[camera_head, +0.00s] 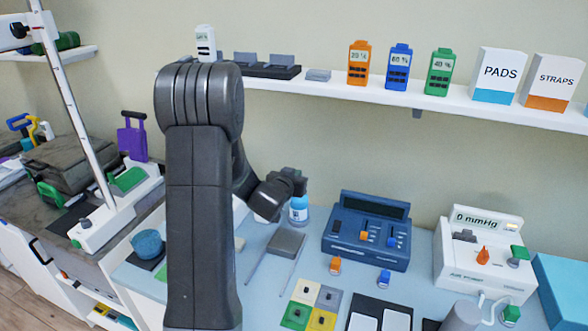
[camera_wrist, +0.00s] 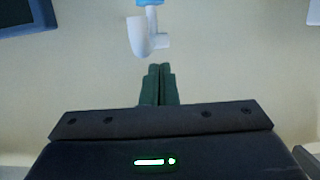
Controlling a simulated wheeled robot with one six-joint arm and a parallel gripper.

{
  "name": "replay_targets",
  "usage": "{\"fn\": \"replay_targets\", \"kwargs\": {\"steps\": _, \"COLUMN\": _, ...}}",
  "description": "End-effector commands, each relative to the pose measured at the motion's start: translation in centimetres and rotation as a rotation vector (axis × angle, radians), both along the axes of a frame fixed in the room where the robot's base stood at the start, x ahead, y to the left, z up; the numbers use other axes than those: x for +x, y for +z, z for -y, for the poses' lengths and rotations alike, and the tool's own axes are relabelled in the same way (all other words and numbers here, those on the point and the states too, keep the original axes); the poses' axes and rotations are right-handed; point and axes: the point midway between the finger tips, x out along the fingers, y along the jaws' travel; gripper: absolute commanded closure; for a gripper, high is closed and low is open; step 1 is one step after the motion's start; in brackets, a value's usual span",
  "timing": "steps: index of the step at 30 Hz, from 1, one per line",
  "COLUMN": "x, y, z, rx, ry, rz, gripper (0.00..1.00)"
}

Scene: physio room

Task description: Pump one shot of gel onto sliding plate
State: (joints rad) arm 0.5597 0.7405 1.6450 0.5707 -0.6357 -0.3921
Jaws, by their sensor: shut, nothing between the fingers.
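The gel bottle (camera_head: 298,212), blue with a white label, stands at the back of the table, its top hidden by my gripper (camera_head: 297,183). In the wrist view, a white pump head (camera_wrist: 145,38) with a side spout and a blue part (camera_wrist: 150,3) shows beyond my fingertips (camera_wrist: 160,68). The fingers are dark green, shut together and empty. A gap shows between them and the pump head in that view; depth is hard to judge. The grey sliding plate (camera_head: 287,243) sits on two thin rails in front of the bottle. No gel is visible on it.
A dark blue console (camera_head: 367,232) stands right of the bottle, with a white pressure unit (camera_head: 484,258) farther right. Coloured squares (camera_head: 312,305) lie in front. My arm hides part of the table's left side.

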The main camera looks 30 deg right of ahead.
Motion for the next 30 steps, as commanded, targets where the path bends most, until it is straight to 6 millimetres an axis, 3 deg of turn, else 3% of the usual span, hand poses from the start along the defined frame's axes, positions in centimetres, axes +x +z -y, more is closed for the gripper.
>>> {"fn": "replay_targets", "kwargs": {"steps": 6, "x": 0.0, "y": -1.0, "z": 0.0, "rx": 0.0, "ry": 0.0, "rz": 0.0, "gripper": 1.0}}
{"fn": "replay_targets", "kwargs": {"steps": 18, "x": 0.0, "y": -1.2, "z": 0.0, "rx": 0.0, "ry": 0.0, "rz": 0.0, "gripper": 1.0}}
{"fn": "replay_targets", "kwargs": {"steps": 30, "x": 0.0, "y": -3.3, "z": -0.1, "rx": 0.002, "ry": 0.001, "rz": -0.001, "gripper": 1.0}}
